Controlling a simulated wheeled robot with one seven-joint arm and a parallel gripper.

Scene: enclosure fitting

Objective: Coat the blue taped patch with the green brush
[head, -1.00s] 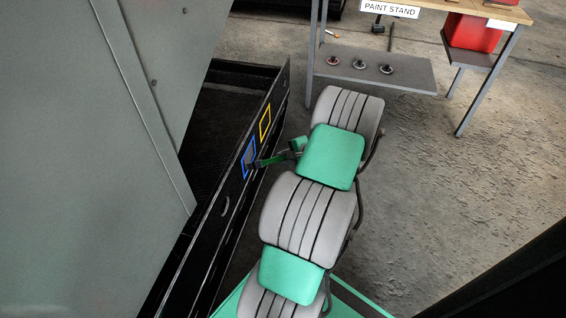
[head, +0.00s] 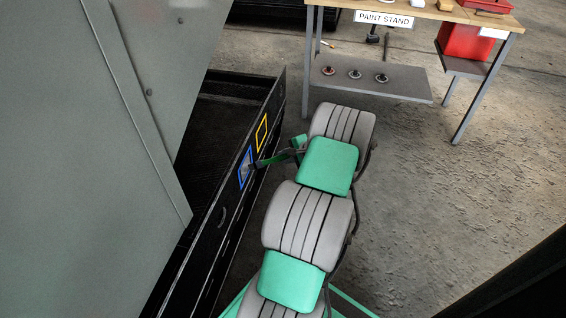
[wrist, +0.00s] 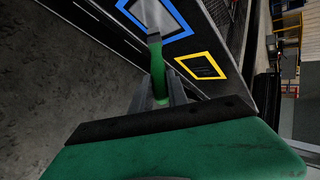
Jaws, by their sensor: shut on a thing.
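The blue taped patch (head: 243,178) is a blue square outline on the black side panel at the left of my arm. A grey smear shows inside it in the head view. It also shows at the top of the wrist view (wrist: 188,27). My gripper (wrist: 160,92) is shut on the green brush (wrist: 158,68), whose grey head reaches inside the blue outline. The brush also shows in the head view (head: 272,160), its tip at the patch. Whether the bristles touch the panel I cannot tell for sure.
A yellow taped square (head: 262,132) is beside the blue one on the panel (head: 210,258). A large grey cabinet wall (head: 80,150) stands at the left. The paint stand (head: 385,85) with a red container (head: 462,42) is at the back right. Open floor lies right of my arm.

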